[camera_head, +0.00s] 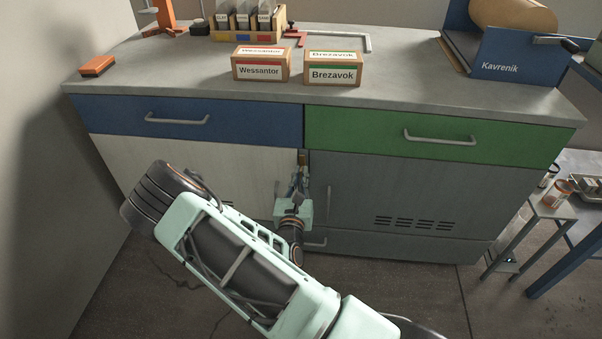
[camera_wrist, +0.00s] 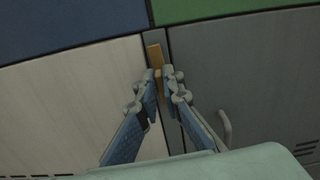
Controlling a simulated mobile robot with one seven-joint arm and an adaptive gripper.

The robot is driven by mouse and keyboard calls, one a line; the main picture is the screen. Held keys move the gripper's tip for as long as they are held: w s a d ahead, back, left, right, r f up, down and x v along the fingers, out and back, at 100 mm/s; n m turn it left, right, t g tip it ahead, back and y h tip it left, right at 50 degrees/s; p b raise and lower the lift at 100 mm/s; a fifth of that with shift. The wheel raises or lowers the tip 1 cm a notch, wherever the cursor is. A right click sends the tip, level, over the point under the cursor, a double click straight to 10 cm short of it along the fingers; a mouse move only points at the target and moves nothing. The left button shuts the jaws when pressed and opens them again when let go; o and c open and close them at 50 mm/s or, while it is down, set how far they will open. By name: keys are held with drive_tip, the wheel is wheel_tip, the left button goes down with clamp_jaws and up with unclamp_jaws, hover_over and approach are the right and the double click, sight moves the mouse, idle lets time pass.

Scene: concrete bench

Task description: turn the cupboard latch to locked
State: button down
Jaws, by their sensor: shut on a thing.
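The cupboard latch (camera_wrist: 154,58) is an orange-brown piece at the seam between the white door (camera_wrist: 72,100) and the grey door (camera_wrist: 250,75), just below the drawers. Its upper part stands upright in the wrist view; its lower part is between my fingertips. My gripper (camera_wrist: 160,83) is shut on the latch, with a blue-grey finger on either side of it. In the head view my gripper (camera_head: 299,180) is at the same seam, and only a small brown bit of the latch (camera_head: 303,158) shows above it. My fingers hide the rest.
A blue drawer (camera_head: 190,122) and a green drawer (camera_head: 430,136) sit above the doors. The worktop holds a Wessantor box (camera_head: 260,70), a Brezavok box (camera_head: 332,75) and a Kavrenik bin (camera_head: 515,66). A grey door handle (camera_wrist: 225,127) is right of my fingers. A side table (camera_head: 545,212) stands at right.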

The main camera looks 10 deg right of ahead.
drive_tip(key=n+p, duration=0.2)
drive_tip(key=n, duration=0.1)
drive_tip(key=n+p, duration=0.2)
drive_tip(key=n, duration=0.1)
drive_tip(key=n+p, duration=0.2)
drive_tip(key=p, duration=0.1)
drive_tip(key=shift+a+f+n, duration=0.1)
drive_tip(key=shift+a+n, duration=0.2)
drive_tip(key=shift+n, duration=0.1)
drive_tip(key=n, duration=0.2)
drive_tip(key=n+p, duration=0.1)
drive_tip(key=n, duration=0.2)
drive_tip(key=f+n+p, duration=0.1)
drive_tip(key=n, duration=0.2)
drive_tip(key=shift+a, duration=0.1)
drive_tip(key=shift+n, duration=0.3)
drive_tip(key=c, duration=2.1)
unclamp_jaws()
drive_tip(key=shift+w, duration=0.1)
